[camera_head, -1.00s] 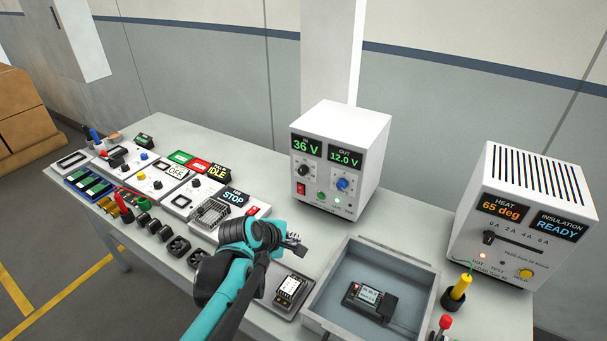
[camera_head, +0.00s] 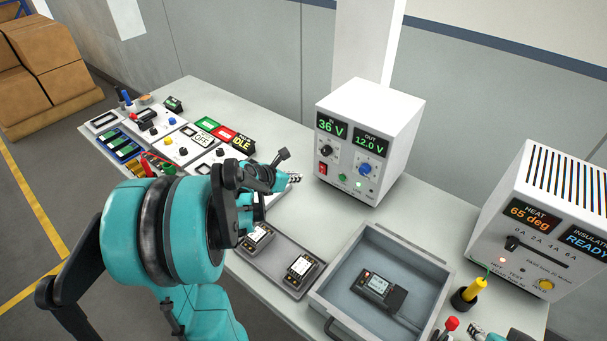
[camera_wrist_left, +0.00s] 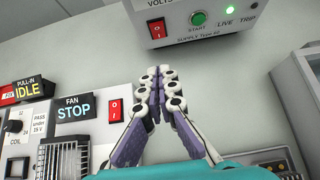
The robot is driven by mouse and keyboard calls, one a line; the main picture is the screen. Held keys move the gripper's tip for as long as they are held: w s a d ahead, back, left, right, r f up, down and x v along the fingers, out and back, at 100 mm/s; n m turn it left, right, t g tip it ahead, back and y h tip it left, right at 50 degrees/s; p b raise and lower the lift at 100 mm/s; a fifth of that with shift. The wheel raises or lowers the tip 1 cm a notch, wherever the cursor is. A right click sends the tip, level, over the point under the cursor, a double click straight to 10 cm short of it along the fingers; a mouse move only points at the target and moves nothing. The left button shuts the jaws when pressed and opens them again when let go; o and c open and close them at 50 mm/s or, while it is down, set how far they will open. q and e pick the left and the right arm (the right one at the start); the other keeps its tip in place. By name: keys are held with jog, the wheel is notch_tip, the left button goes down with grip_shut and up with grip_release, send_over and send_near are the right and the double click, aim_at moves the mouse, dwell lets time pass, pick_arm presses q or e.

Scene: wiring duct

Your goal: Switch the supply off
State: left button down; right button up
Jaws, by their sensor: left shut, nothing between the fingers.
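The supply is a white box (camera_head: 372,125) with displays reading 36 V and 12.0 V. Its red rocker switch (camera_head: 323,168) is at the lower left of its front, beside a green start button (camera_head: 342,177) and a lit green lamp. In the left wrist view its front fills the top, with the red switch (camera_wrist_left: 157,27) above my fingertips and the LIVE lamp (camera_wrist_left: 230,9) lit. My left gripper (camera_head: 294,178) is shut and empty, just short of the supply's front and apart from the switch. Part of my right gripper (camera_head: 475,329) shows at the bottom edge; its jaw state is unclear.
A fan panel with a STOP display (camera_wrist_left: 73,108) and another red switch (camera_wrist_left: 115,110) lies left of my fingers. An open grey tray (camera_head: 420,262) holds a black device (camera_head: 382,291). A heat tester (camera_head: 545,220) stands at right. Bare tabletop lies before the supply.

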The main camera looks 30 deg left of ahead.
aim_at(322, 165)
pick_arm(q)
jog(key=b+x, duration=0.1)
jog(key=x, duration=0.3)
jog(key=w+r+b+x, duration=0.1)
jog(key=x, duration=0.2)
jog(key=r+b+x, duration=0.1)
jog(key=x, duration=0.3)
jog(key=shift+w+f, duration=0.1)
jog(key=shift+w, duration=0.5)
jog(key=shift+w, duration=0.1)
jog(key=shift+w+d, duration=0.1)
jog(key=shift+w, duration=0.1)
jog(key=shift+r, duration=0.3)
jog(key=shift+r+p, duration=0.4)
jog(key=shift+r, duration=0.3)
